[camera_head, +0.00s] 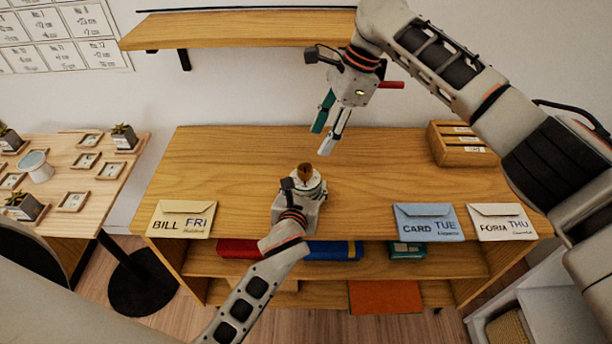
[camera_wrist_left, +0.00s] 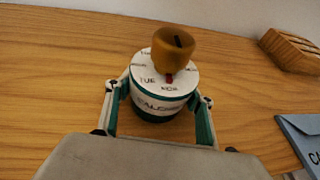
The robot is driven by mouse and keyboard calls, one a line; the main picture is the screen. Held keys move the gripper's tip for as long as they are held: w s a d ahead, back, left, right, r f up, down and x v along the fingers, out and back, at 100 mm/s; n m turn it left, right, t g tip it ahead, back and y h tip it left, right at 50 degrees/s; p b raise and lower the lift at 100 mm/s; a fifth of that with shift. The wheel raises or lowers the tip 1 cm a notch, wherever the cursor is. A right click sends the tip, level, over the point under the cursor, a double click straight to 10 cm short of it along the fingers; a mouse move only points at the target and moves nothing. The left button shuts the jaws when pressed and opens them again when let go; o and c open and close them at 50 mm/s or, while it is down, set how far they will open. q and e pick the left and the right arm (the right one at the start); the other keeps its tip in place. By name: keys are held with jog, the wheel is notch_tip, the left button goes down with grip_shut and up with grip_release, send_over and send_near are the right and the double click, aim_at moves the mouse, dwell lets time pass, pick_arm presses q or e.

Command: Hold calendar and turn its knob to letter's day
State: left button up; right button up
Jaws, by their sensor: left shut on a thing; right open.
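The calendar (camera_wrist_left: 158,103) is a small round piece with a white, day-marked top and a dark green base. It stands on the wooden top between the fingers of my left gripper (camera_head: 303,190), which is shut on it. Its wooden knob (camera_wrist_left: 173,50) rises from the dial, with a dark line on top; a red mark shows at the knob's foot near "TUE" and another day label. In the head view the knob (camera_head: 305,171) shows above my left gripper. My right gripper (camera_head: 329,126) is open and empty, above and behind the calendar, apart from it.
Envelopes lie along the front edge: "BILL FRI" (camera_head: 182,219) at left, "CARD TUE" (camera_head: 427,222) in blue and "FORM THU" (camera_head: 502,222) at right. A wooden letter box (camera_head: 461,143) stands at back right. A wall shelf (camera_head: 240,29) hangs above. The top behind the calendar is clear.

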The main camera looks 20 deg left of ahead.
jog(key=n, duration=0.5)
jog(key=m+t, duration=0.4)
jog(key=m, duration=1.3)
send_near(306, 168)
jog(key=x, duration=0.9)
jog(key=shift+f, duration=0.1)
dwell(0.5)
